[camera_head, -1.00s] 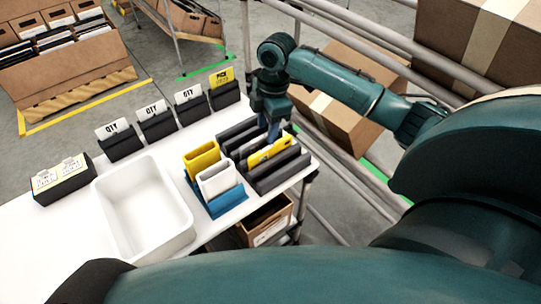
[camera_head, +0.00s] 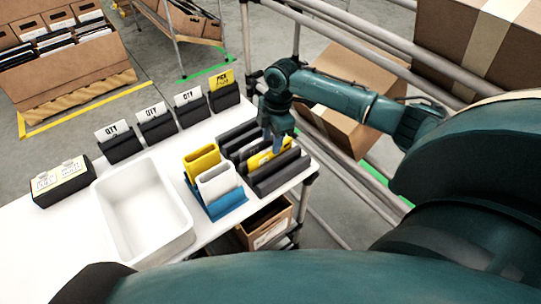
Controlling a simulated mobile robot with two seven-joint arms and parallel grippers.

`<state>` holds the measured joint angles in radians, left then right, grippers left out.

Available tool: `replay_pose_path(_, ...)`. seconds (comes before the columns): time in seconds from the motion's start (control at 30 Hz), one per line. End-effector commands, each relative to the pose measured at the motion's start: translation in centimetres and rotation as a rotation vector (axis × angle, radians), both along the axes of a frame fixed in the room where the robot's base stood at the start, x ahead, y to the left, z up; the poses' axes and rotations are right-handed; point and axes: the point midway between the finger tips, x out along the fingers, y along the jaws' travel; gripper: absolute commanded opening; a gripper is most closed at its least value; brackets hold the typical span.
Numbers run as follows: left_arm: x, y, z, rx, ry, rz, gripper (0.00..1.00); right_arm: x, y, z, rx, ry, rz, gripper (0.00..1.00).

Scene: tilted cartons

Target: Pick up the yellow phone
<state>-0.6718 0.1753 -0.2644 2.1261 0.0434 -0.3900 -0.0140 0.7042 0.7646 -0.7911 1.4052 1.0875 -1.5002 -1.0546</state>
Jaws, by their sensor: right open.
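The yellow phone (camera_head: 257,160) stands on edge in a slot of the dark grey slotted rack (camera_head: 274,180) at the right end of the white table. My right gripper (camera_head: 273,146) points down over the phone's far right part with its fingers open. The fingers hide part of the phone, and I cannot tell whether they touch it. My left gripper is not in view.
A blue holder (camera_head: 228,204) with a yellow case (camera_head: 202,160) and a white case (camera_head: 216,181) stands left of the rack. A white bin (camera_head: 143,210) lies farther left. Several black card holders, one with a yellow PICK card (camera_head: 222,78), line the back edge.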

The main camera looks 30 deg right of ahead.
Motion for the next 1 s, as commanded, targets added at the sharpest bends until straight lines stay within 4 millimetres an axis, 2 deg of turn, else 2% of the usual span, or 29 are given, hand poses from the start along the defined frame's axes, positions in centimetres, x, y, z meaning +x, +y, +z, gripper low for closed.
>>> replay_pose_path(0.1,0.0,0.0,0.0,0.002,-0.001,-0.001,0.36,0.0,0.1,-1.7,0.0,0.0,-0.001,0.42)
replay_pose_path(0.2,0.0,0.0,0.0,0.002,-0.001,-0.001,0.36,0.0,0.2,-2.5,-0.001,0.0,0.0,0.42)
replay_pose_path(0.47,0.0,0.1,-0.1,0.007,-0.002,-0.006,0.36,0.0,0.2,-2.6,-0.001,-0.002,0.001,0.42)
replay_pose_path(0.9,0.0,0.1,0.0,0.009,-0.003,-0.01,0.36,0.0,0.2,-2.6,-0.001,-0.002,0.0,0.06)
replay_pose_path(1.0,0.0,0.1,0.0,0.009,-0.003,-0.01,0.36,0.0,0.2,-2.6,-0.001,-0.002,0.0,0.0)
